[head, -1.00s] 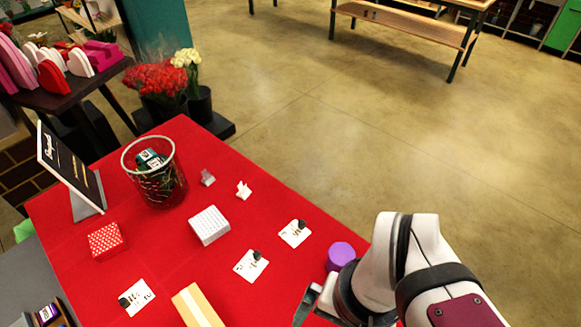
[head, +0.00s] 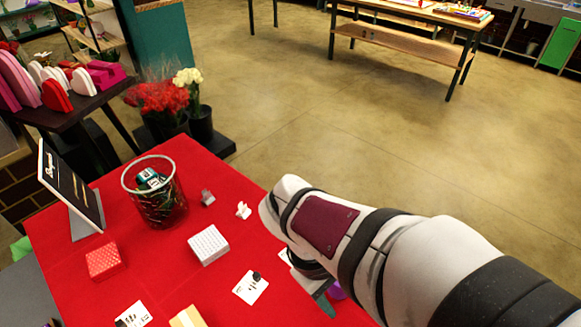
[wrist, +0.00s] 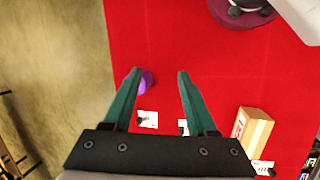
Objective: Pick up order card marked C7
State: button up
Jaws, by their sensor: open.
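White order cards with dark marks lie on the red table (head: 150,268). One card (head: 250,288) is at the middle front, another (head: 133,315) at the front left. A third card (head: 284,257) is mostly hidden behind my arm. Cards also show in the wrist view, one (wrist: 147,119) between my fingers and another (wrist: 183,128) partly behind the right finger. The marks are too small to tell which is C7. My gripper (wrist: 159,72) is open and empty, above the table and apart from the cards. In the head view it is mostly hidden by my arm.
A purple object (wrist: 147,82) lies by the left finger. A tan box (wrist: 255,128) stands to the right.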

jog(key=w+a+f+n+t+h, duration=0.1)
jog(key=w+a+f+n+t, duration=0.25)
jog(key=w+a+n, duration=0.45)
jog(key=w+a+f+n+t+h, duration=0.25)
jog(key=w+a+f+n, duration=0.3)
jog(key=n, duration=0.55)
jog(key=shift+y, duration=0.45)
jog(key=x, duration=1.5)
jog(key=shift+w+d+r, duration=0.2)
jog(key=shift+w+d, duration=0.2)
jog(key=shift+w, duration=0.05)
grip_shut()
